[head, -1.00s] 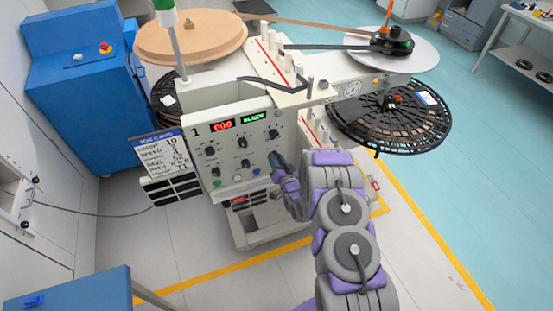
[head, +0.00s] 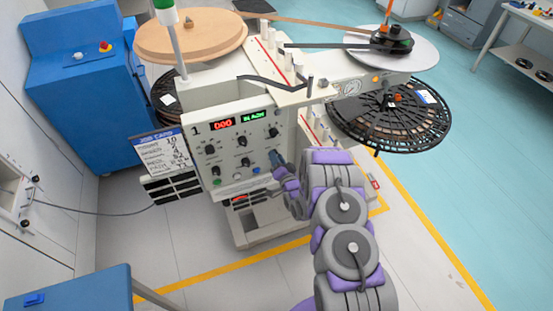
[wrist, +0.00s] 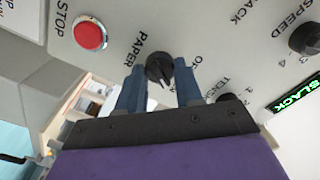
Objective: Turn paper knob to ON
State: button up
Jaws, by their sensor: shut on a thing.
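The black paper knob (wrist: 159,68) sits on the light grey panel beside the printed word PAPER in the wrist view. My gripper (wrist: 159,84) has one blue finger on each side of the knob and is shut on it. A light pointer line on the knob aims roughly down in that view. A label starting with "O" is partly hidden by the right finger. In the head view my gripper (head: 276,161) is at the lower right of the machine's control panel (head: 213,174) and hides the knob.
A red STOP button (wrist: 90,34) is left of the paper knob in the wrist view. The speed knob (wrist: 305,38) and a partly hidden tension knob (wrist: 228,98) are to the right. A green display (wrist: 297,95) reads BLACK. A black reel (head: 345,120) overhangs the machine's right side.

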jog(key=o, duration=1)
jog(key=shift+o, duration=0.2)
jog(key=p+v, duration=0.3)
jog(key=v, duration=1.4)
